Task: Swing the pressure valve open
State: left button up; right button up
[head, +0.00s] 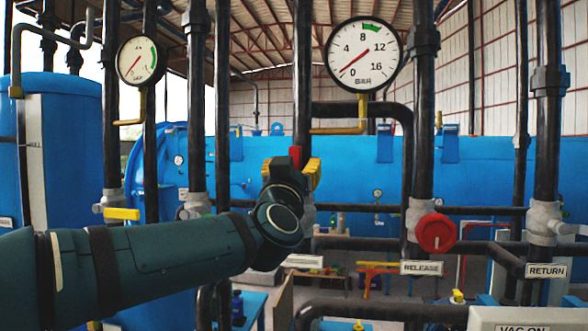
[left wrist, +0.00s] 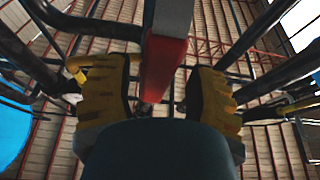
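A red valve lever (head: 295,155) stands upright on a dark vertical pipe at the middle of the head view, partly hidden by my left gripper. My left gripper (head: 291,172) has yellow fingers, one on each side of the lever. In the left wrist view the red lever (left wrist: 163,66) runs between the open fingers of my left gripper (left wrist: 156,85), with a visible gap to each finger. The valve body is mostly hidden behind my wrist. My right gripper is not in view.
A round red knob (head: 436,232) sits above a RELEASE label (head: 428,268) to the right. A yellow handle (head: 122,213) is at the left. Two gauges, the left one (head: 142,61) and the BAR gauge (head: 363,55), hang above. Several dark vertical pipes stand close around my arm.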

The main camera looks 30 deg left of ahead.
pick_arm(q)
jog(key=shift+d, duration=0.1)
jog(key=shift+s+d+f, duration=0.1)
jog(key=shift+s+f, duration=0.1)
jog(key=v, duration=1.1)
jog(key=shift+s, duration=0.25)
